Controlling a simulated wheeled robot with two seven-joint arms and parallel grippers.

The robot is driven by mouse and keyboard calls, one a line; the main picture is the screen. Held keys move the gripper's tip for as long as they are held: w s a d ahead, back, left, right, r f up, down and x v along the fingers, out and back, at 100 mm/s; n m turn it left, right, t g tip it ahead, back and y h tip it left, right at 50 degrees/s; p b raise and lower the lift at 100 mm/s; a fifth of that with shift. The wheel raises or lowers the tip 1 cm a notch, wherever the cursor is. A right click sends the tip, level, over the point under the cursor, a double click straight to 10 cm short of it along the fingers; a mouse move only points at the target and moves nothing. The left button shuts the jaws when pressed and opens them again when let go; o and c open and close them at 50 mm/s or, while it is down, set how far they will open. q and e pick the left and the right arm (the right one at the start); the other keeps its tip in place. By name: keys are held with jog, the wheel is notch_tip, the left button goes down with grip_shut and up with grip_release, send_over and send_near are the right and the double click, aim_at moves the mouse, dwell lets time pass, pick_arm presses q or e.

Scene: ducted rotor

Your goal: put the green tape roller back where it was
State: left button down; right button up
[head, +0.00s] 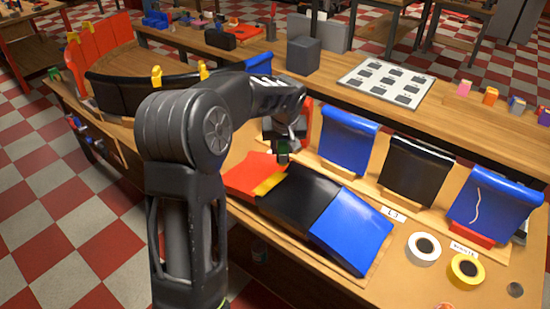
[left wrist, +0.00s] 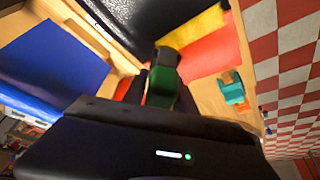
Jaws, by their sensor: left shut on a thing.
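My left gripper (head: 284,146) is above the near workbench, pointing down over the red panel (head: 252,172) and yellow strip (head: 270,183). It is shut on a small green thing with a dark end, which looks like the green tape roller (left wrist: 160,88). In the left wrist view, the roller sits between the dark fingers, with its dark end over the red and yellow area. I cannot tell whether it touches the panel. In the head view it is small and partly hidden by the gripper. My right gripper is not in view.
A black panel (head: 299,197) and a blue panel (head: 351,229) lie beside the red one. Blue (head: 348,142) and black (head: 415,170) panels stand behind. A white tape roll (head: 411,252) and a yellow tape roll (head: 457,278) lie at right. A teal-and-orange thing (left wrist: 233,92) lies nearby.

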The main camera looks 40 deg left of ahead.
pick_arm(q)
jog(key=d+m, duration=0.1)
jog(key=d, duration=0.3)
jog(key=d+f+m, duration=0.1)
jog(key=d, duration=0.3)
jog(key=d+f+m+h, duration=0.1)
jog(key=d+m, duration=0.1)
jog(key=d, duration=0.3)
jog(key=shift+s+t, duration=0.25)
jog(key=shift+t, duration=0.15)
jog(key=s+d+m, duration=0.1)
jog(key=d, duration=0.2)
jog(key=s+d+f+m+h, duration=0.1)
jog(key=d, duration=0.3)
jog(key=s+d+m, duration=0.1)
jog(key=d+m, duration=0.1)
jog(key=d, duration=0.2)
jog(key=shift+s+d+f+h, duration=0.25)
jog(key=shift+s+f+h, duration=0.15)
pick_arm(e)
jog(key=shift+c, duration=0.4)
